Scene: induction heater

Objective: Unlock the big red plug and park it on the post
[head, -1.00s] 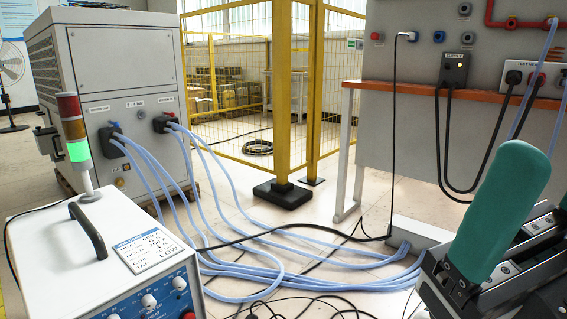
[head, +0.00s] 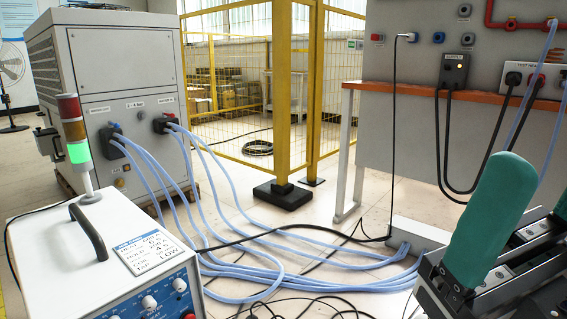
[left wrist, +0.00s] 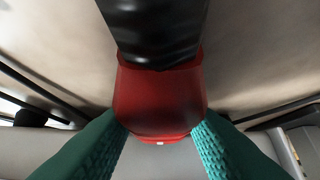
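A big red plug (left wrist: 160,100) with a thick black cable or boot (left wrist: 158,30) shows in the left wrist view. The green ribbed fingers of my left gripper (left wrist: 160,140) lie against both sides of its lower end, and the gripper looks shut on it. Its lock and its socket, if any, are hidden. The left gripper is out of the head view. My right gripper (head: 535,178) is at the right edge of the head view, partly cut off. Its two green fingers stand apart, with nothing seen between them. I cannot make out the post.
A grey panel (head: 420,60) with an orange ledge (head: 400,88) carries a supply box (head: 454,70) and small plugs. A white control unit (head: 60,250) with a green-lit lamp stands front left. Blue hoses (head: 240,285) and black cables cross the floor. Yellow fencing stands behind.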

